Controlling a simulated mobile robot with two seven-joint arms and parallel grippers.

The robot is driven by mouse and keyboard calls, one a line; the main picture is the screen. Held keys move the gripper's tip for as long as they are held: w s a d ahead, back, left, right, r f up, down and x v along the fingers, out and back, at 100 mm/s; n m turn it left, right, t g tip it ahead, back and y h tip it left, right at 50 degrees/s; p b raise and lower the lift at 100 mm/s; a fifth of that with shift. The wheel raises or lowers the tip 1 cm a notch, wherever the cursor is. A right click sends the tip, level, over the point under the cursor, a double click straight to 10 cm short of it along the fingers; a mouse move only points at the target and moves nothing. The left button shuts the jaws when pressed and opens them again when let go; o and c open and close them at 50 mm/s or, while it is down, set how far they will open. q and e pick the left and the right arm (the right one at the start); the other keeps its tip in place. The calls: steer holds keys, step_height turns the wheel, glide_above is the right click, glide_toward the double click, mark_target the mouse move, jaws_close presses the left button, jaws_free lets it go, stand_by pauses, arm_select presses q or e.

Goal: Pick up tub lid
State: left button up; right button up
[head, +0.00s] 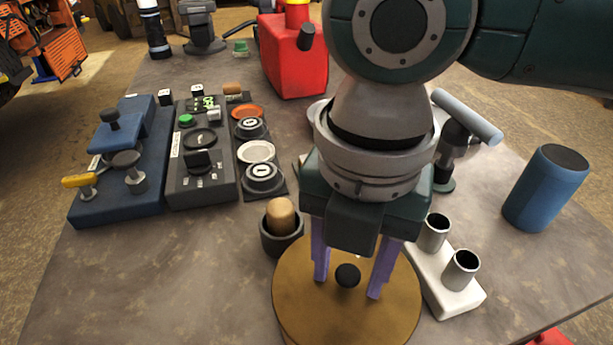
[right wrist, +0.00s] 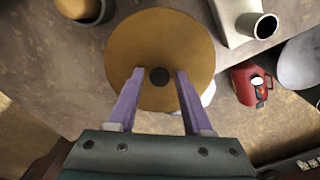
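The tub lid (head: 310,312) is a round, golden-brown disc with a small black knob (head: 347,275) at its middle. It lies near the front edge of the table and also shows in the right wrist view (right wrist: 160,40). My right gripper (head: 347,285) points down over the lid, its two purple fingers apart on either side of the knob. The fingers show gaps to the knob in both views, so it is open and empty. The wrist view shows the knob (right wrist: 160,76) between the fingertips. The tub under the lid is mostly hidden. My left gripper is not in view.
A dark cup with a wooden-topped piece (head: 281,228) stands just left of the lid. A white block with two metal tubes (head: 447,275) is close on the right, with a blue cylinder (head: 546,187) beyond. Control panels (head: 200,150) and a red can (head: 292,60) stand farther back. The front-left tabletop is clear.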

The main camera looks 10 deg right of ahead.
jaws_close()
stand_by(0.5)
